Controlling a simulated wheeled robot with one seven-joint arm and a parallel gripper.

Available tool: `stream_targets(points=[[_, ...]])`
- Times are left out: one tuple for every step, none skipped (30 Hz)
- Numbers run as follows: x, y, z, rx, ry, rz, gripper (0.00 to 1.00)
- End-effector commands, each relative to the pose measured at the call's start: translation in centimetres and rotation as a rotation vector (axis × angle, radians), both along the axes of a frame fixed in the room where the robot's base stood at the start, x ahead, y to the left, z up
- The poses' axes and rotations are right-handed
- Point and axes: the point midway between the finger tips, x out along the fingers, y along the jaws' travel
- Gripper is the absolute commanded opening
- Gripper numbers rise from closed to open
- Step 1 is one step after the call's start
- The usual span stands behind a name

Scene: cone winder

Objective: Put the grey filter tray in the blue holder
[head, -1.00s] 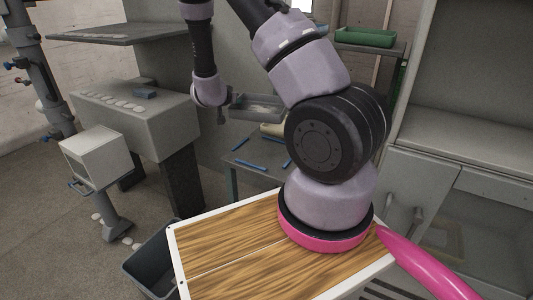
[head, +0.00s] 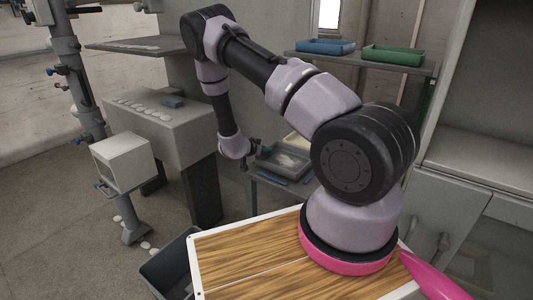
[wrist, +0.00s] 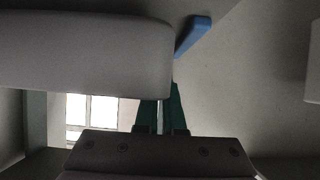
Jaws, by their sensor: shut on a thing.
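The grey filter tray (head: 277,171), a shallow open box with pale pieces inside, is low over the small grey table, beside my arm. My gripper (head: 257,147) is shut on its left end in the head view. Blue strips of the holder (head: 271,179) show along the tray's near side; its other strips are mostly hidden. I cannot tell whether the tray rests in the holder or is just above it. In the wrist view my gripper's green fingers (wrist: 160,105) are close together below a large grey shape, and a blue piece (wrist: 193,36) lies beyond them.
A blue tray (head: 325,46) and a green tray (head: 393,55) stand on the back shelf. A grey bench (head: 160,135) with white discs and a blue block is at left. A dark bin (head: 170,265) stands beside my wooden-topped base.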

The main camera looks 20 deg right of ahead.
Motion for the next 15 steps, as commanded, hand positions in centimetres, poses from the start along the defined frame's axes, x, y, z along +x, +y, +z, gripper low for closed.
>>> stream_targets(points=[[-0.01, -0.07, -0.77, -0.001, 0.002, 0.0, 0.0], [0.01, -0.05, -1.02, -0.002, 0.001, 0.001, 0.0], [0.02, -0.02, -1.21, -0.001, 0.0, 0.0, 0.0], [0.02, -0.01, -1.25, -0.001, 0.0, 0.001, 0.0], [0.02, 0.01, -1.24, -0.001, 0.0, 0.001, 0.0], [0.03, 0.01, -1.19, -0.001, -0.001, 0.001, 0.0], [0.03, 0.02, -1.19, -0.001, -0.001, 0.001, 0.0], [0.03, 0.01, -1.18, -0.001, -0.001, 0.001, 0.0], [0.03, 0.02, -1.19, -0.001, 0.0, 0.001, 0.0], [0.03, 0.02, -1.21, -0.001, 0.0, 0.001, 0.0], [0.02, 0.01, -1.28, -0.001, 0.0, 0.001, 0.0], [0.01, 0.01, -1.41, -0.001, 0.0, 0.001, 0.0], [0.0, 0.0, -1.52, -0.001, 0.0, 0.001, 0.0], [0.0, 0.0, -1.47, -0.001, -0.001, 0.001, 0.17], [0.01, 0.01, -1.46, 0.0, 0.0, 0.001, 0.33]])
